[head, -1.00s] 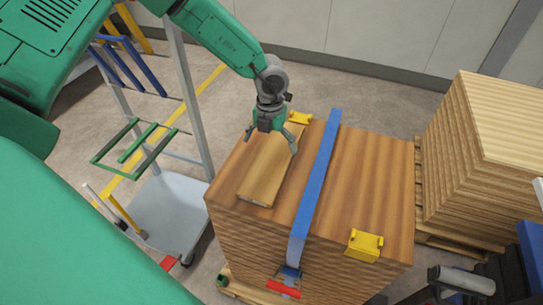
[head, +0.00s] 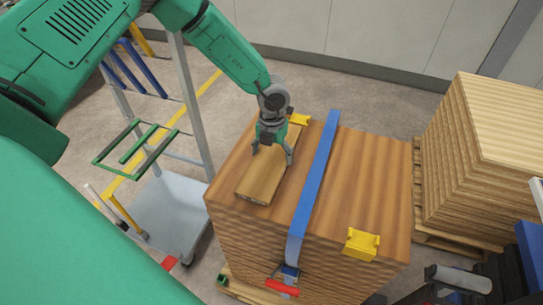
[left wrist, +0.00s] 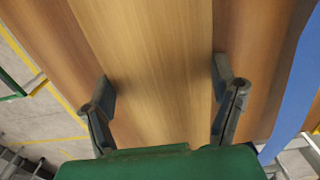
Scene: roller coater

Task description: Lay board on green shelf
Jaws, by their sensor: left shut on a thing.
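The board (head: 264,180), a light brown plank, lies on top of the stack of wooden panels, left of the blue strap. My left gripper (head: 272,157) is over its far part, fingers on both long sides. In the left wrist view the fingers (left wrist: 163,88) are shut on the board (left wrist: 160,45), which runs between them. The green shelf (head: 122,163) is a green frame on the grey rack to the left; nothing lies on it. My right gripper is not in view.
A blue strap (head: 315,187) crosses the stack (head: 370,170), with yellow corner pieces (head: 362,244) beside it. The rack (head: 193,110) stands left of the stack, with blue and yellow bars above the green shelf. Another pallet of panels (head: 500,130) stands at the right.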

